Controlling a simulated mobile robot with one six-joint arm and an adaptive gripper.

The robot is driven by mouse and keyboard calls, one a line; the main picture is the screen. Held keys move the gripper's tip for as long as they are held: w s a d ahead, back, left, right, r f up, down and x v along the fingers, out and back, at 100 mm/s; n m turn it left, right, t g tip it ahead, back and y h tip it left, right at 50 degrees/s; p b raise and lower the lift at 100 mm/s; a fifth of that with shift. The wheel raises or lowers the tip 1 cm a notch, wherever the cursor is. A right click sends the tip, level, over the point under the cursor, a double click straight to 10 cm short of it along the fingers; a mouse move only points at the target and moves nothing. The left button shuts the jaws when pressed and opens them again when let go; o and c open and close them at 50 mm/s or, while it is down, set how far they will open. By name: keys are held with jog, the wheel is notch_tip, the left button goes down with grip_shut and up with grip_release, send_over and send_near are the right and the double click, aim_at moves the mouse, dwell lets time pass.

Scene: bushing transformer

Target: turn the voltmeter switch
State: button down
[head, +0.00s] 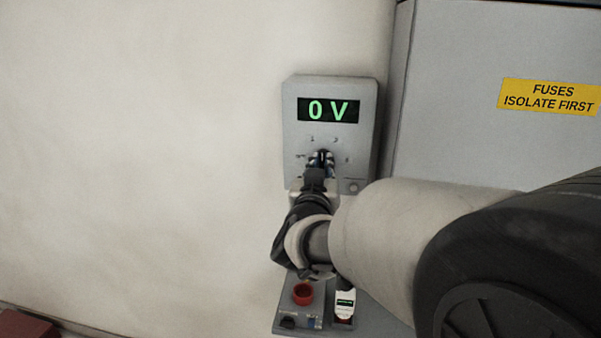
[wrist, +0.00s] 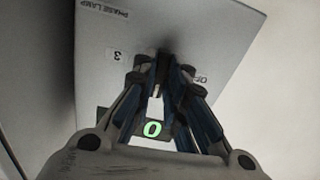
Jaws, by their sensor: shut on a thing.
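The voltmeter (head: 290,125) is a grey box on the wall in the head view. Its display (head: 329,110) reads 0 V in green. Its switch, a dark knob low on the face, is mostly hidden by my gripper (head: 322,158). In the wrist view my gripper (wrist: 168,68) reaches the grey panel face (wrist: 215,35) with both fingers close together, shut on the switch. A label 3 (wrist: 117,54) and a partly covered label (wrist: 201,79) flank the fingers. Part of the green display (wrist: 153,129) shows between the fingers. The switch's exact angle cannot be told.
A grey cabinet (head: 450,130) with a yellow fuses label (head: 549,96) stands to the right. Below my gripper is a grey shelf or panel with a red round part (head: 303,293) and a small white device (head: 345,302). The wall to the left is bare.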

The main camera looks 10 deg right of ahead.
jog(key=m+b, duration=0.3)
jog(key=m, duration=0.1)
jog(key=shift+f, duration=0.15)
jog(key=shift+m+b, duration=0.75)
jog(key=shift+m, duration=0.55)
jog(key=c, duration=1.6)
grip_release()
jog(key=v, duration=1.2)
